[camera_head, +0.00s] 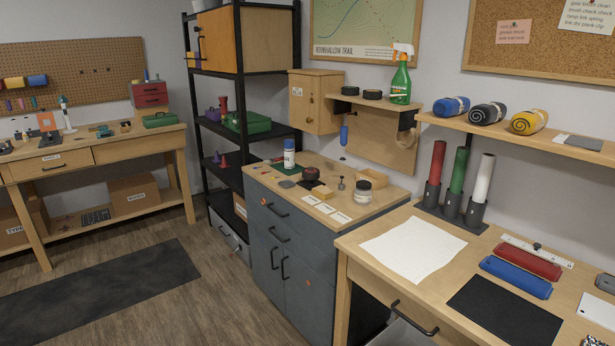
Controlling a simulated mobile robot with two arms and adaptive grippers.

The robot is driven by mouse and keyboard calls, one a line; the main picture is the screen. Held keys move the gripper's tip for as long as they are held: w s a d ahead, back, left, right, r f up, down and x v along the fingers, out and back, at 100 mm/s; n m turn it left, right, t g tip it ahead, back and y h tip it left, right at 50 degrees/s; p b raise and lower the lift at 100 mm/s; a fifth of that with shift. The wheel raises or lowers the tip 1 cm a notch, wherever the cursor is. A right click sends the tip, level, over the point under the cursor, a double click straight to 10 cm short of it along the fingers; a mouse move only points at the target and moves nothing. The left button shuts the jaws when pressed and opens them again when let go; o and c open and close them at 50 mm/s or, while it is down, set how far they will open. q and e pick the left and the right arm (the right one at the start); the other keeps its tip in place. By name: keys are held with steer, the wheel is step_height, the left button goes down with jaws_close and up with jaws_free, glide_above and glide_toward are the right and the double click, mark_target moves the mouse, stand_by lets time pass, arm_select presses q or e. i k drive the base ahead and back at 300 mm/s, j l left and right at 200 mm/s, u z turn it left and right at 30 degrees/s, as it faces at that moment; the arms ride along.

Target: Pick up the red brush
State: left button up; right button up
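I cannot clearly make out a red brush in the head view. A long red block-like item (527,257) lies on the right bench, beside a similar blue one (515,277); I cannot tell whether either is a brush. A small red item (276,161) lies at the back left of the grey cabinet's top, too small to identify. A blue-handled tool (344,134) hangs below the small wall shelf. Neither of my grippers shows in this view.
The right bench also holds a white sheet (412,246), a black mat (505,311) and upright red, green and white rolls. The grey cabinet (288,240) carries a spray can (289,154), a jar (363,190) and cards. Floor at left is open, with a dark mat (100,290).

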mark_target(270, 160)
steer(key=i+j, duration=0.7)
steer(key=j, duration=0.25)
steer(key=i+j+z, duration=0.1)
steer(key=i+j, duration=0.6)
steer(key=j, duration=0.25)
